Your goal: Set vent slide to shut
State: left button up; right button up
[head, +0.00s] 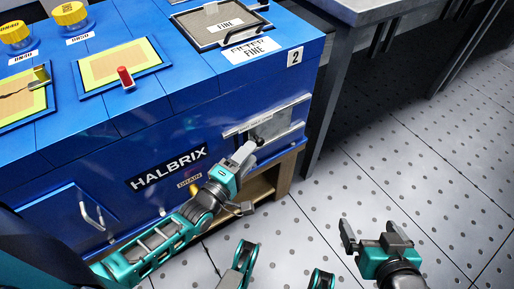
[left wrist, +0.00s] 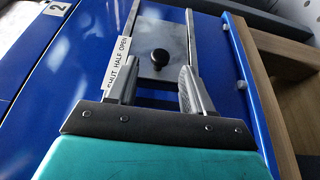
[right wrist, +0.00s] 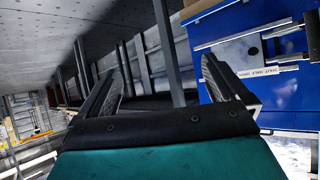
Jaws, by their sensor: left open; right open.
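The vent slide is a grey metal plate (head: 278,123) between two rails on the blue cabinet's front, with a black knob (head: 260,141). In the left wrist view the plate (left wrist: 160,25) and knob (left wrist: 160,57) lie just beyond my left fingertips (left wrist: 158,75). The label strip (left wrist: 120,52) beside it reads SHUT, HALF, OPEN; the knob stands roughly beside HALF. A dark gap shows under the plate between the fingers. My left gripper (head: 247,153) is open, close to the knob, not visibly gripping it. My right gripper (head: 370,232) is open and empty, off to the right.
The blue cabinet (head: 165,125) carries a HALBRIX sign, a drain label and a handle (head: 93,218). A filter tray (head: 220,22) and yellow knobs (head: 70,13) are on top. A wooden stand (head: 272,180) is below; a grey table (head: 365,8) stands behind. The floor at right is clear.

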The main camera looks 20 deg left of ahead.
pick_arm(q)
jog(key=shift+b+x, duration=0.4)
jog(key=shift+x, duration=1.75)
jog(key=shift+c, duration=0.2)
grip_shut()
